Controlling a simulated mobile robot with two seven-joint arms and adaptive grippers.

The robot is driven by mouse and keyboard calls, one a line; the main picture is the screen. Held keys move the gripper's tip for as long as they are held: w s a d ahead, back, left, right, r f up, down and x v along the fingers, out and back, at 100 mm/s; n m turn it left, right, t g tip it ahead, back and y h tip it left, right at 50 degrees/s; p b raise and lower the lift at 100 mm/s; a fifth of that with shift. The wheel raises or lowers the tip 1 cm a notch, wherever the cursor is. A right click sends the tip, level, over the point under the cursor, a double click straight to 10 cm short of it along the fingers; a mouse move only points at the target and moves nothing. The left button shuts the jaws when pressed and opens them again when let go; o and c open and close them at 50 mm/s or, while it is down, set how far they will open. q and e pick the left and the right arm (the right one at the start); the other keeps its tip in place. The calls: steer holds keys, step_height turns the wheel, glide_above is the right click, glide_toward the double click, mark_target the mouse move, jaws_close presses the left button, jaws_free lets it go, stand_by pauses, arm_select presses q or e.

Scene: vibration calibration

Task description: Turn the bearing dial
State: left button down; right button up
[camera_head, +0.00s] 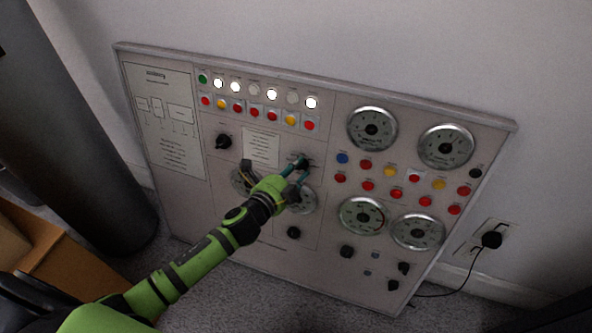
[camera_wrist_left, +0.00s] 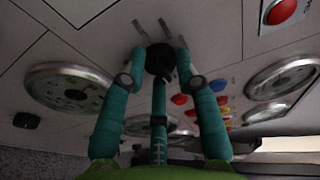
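The control panel (camera_head: 232,190) leans against the wall, with several black dials and knobs on it. My left gripper (camera_head: 298,168) is at a black dial (camera_head: 301,162) near the panel's middle, below the row of red and yellow buttons. In the left wrist view the same dial (camera_wrist_left: 160,60) sits between the teal fingers of my left gripper (camera_wrist_left: 161,62). The side fingers bend in close against it and look shut on it; the third finger lies below. The dial's label is too small to read. My right gripper is not in view.
Round gauges (camera_head: 371,129) fill the panel's right side. A black plug (camera_head: 491,239) with a cable is in the wall at right. A dark cylinder (camera_head: 75,120) and a brown box (camera_head: 60,265) stand at left. Carpet lies in front.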

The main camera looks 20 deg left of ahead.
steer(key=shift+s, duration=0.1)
arm_select(q)
steer(key=shift+d+f+n, duration=0.1)
steer(key=shift+n, duration=0.6)
steer(key=n+t, duration=0.1)
steer(key=n, duration=0.3)
steer(key=shift+b, duration=0.4)
steer(key=n, duration=0.2)
steer(key=shift+n+y, duration=0.3)
steer(key=shift+n, duration=0.1)
steer(key=shift+n+t, duration=0.4)
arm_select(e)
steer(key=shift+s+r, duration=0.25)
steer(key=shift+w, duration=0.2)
arm_select(q)
steer(key=c, duration=0.9)
jaws_free()
